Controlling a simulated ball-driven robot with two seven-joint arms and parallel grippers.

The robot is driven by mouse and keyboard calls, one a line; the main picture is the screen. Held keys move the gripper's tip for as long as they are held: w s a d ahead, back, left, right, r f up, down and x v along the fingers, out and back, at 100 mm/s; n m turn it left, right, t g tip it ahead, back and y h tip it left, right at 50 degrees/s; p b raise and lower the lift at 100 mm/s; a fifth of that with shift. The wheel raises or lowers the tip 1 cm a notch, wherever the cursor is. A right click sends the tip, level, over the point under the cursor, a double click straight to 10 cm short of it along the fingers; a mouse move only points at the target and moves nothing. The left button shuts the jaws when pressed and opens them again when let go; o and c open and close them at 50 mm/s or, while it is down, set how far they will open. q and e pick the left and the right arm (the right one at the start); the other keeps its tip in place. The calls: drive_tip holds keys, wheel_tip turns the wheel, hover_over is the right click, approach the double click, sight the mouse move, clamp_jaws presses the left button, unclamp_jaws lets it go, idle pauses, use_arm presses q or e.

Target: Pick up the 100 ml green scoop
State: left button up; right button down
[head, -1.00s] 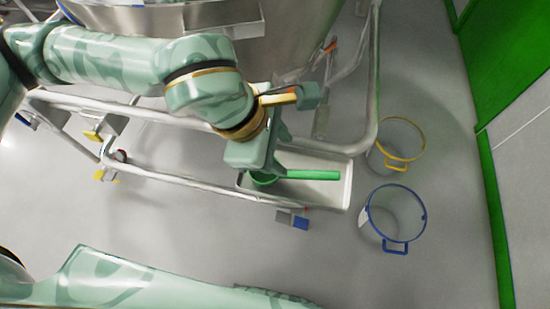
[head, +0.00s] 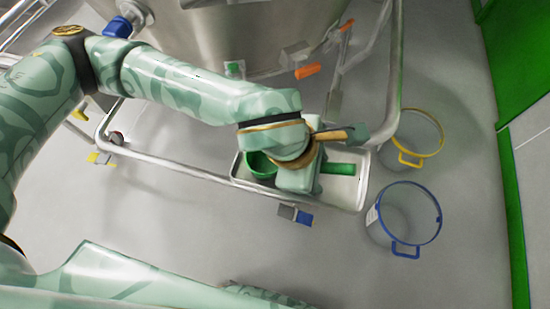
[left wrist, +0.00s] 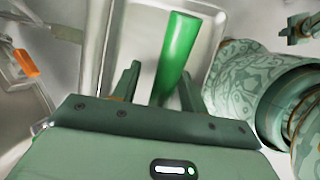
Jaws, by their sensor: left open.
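The green scoop lies in a shallow pale tray (head: 357,190). In the head view its round cup (head: 261,165) shows left of my left gripper (head: 300,183) and its handle (head: 341,169) sticks out to the right. The gripper hides the middle of the scoop. In the left wrist view my left gripper (left wrist: 158,78) is open, with one finger on each side of the green handle (left wrist: 180,45). I cannot tell whether a finger touches it. A small dark-green part in the top right corner may be my right gripper (left wrist: 300,27); its fingers are unclear.
A yellow-rimmed clear container (head: 417,137) and a blue-rimmed one (head: 405,215) stand right of the tray. A metal tube frame (head: 180,171) runs beside the tray. A large steel vessel (head: 225,38) is behind. An orange-handled part (head: 307,71) sits near it.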

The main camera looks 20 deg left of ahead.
use_arm(q)
drive_tip(key=shift+r, duration=0.1)
clamp_jaws()
drive_tip(key=shift+r, duration=0.1)
